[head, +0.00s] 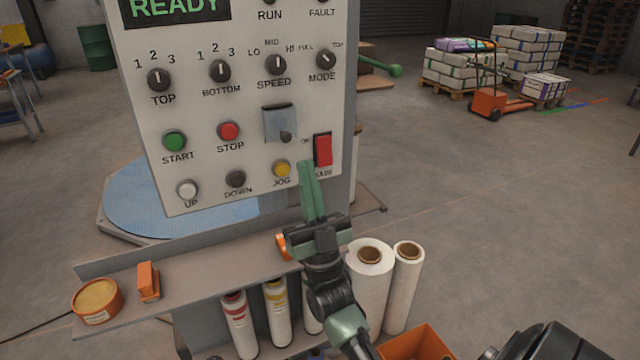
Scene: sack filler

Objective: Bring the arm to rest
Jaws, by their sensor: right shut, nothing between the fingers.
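My right gripper (309,168) reaches up from the bottom of the view, its green fingers shut together and empty. The fingertips overlap the lower right of the grey control panel (190,105), between the yellow JOG button (282,169) and the red main switch (323,150). I cannot tell whether they touch the panel. The fingers hide a little of the panel beside the switch, and part of the switch's label is covered. The display (178,8) reads READY. My left gripper is not in view.
A shelf (200,284) below the panel holds a tape roll (97,299) and an orange tool (148,281). White film rolls (368,285) and an orange bin (418,345) stand close to my right arm. Open floor (500,200) lies to the right; loaded pallets stand behind.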

